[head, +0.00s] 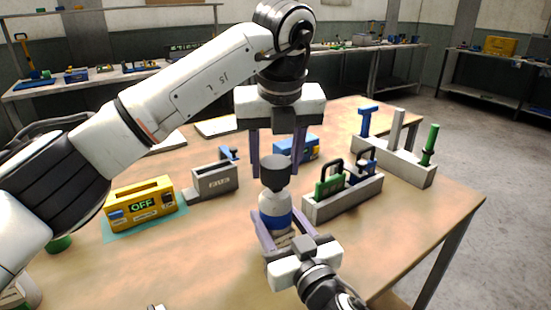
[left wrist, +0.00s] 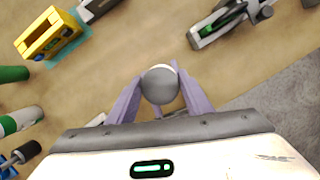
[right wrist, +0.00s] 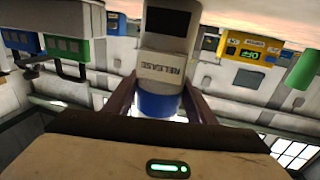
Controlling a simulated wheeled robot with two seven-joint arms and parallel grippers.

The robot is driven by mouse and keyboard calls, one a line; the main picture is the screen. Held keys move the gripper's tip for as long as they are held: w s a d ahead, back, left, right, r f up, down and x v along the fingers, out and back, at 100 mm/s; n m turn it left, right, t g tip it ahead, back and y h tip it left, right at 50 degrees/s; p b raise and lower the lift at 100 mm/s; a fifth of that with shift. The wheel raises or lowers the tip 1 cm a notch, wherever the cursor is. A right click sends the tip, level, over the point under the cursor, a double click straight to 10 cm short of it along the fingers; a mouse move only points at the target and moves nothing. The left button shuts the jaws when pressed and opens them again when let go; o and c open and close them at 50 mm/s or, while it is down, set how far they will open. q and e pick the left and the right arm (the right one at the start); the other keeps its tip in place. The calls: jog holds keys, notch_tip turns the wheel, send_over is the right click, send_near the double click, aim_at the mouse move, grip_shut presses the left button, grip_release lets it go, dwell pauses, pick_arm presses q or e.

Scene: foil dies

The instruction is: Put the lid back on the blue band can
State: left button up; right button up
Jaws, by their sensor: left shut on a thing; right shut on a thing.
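The can with the blue band (head: 275,214) is white and stands upright near the table's middle. My right gripper (head: 278,226) is shut on it from the front; the right wrist view shows the blue band (right wrist: 160,104) between the fingers. The dark grey lid (head: 275,167) is right above the can's shoulder, in line with it. My left gripper (head: 275,172) is shut on the lid from above; the left wrist view shows its round top (left wrist: 159,85) between the fingertips. I cannot tell whether lid and can touch.
A grey tray (head: 345,204) with green, black and blue pieces stands close on the right. Behind it is a grey rack (head: 405,165) with upright tools. A grey holder (head: 214,183) and a yellow box (head: 140,203) stand on the left.

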pick_arm(q)
jog(key=shift+f, duration=0.1)
jog(key=shift+f, duration=0.8)
jog(key=shift+f, duration=0.55)
jog(key=o, duration=1.1)
jog(key=v, duration=1.2)
